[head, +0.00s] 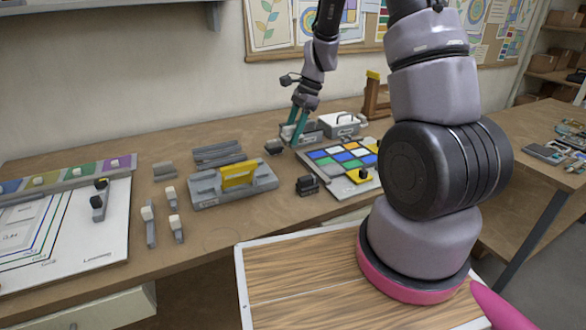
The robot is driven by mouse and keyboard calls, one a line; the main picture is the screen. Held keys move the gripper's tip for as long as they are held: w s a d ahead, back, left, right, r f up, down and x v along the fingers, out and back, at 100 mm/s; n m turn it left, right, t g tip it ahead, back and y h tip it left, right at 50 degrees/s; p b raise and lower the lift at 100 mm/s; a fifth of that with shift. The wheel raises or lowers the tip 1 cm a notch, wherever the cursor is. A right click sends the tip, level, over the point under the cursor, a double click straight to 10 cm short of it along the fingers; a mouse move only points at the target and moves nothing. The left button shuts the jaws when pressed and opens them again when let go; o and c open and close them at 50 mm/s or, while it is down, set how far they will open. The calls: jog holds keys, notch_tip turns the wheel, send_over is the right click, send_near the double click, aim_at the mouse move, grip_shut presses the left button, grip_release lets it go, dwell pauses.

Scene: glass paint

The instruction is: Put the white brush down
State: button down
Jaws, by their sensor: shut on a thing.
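A small dark block (274,146) sits just left of the fingertips. Several slim grey pieces with white ends, one of them (175,229) near the front, stand on the bench at the left centre.
A palette of coloured squares (345,158) lies right of the gripper. A grey holder with a yellow block (238,175) stands left of it. A white drawing sheet (60,235) lies far left. Bare wood (235,228) shows along the bench front.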

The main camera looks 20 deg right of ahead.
send_over(285, 172)
jog(key=d, duration=0.2)
jog(key=f, duration=0.6)
jog(key=shift+w+a, duration=0.25)
jog(key=shift+f, duration=1.95)
jog(key=shift+f, duration=0.1)
jog(key=shift+c, duration=1.5)
grip_release()
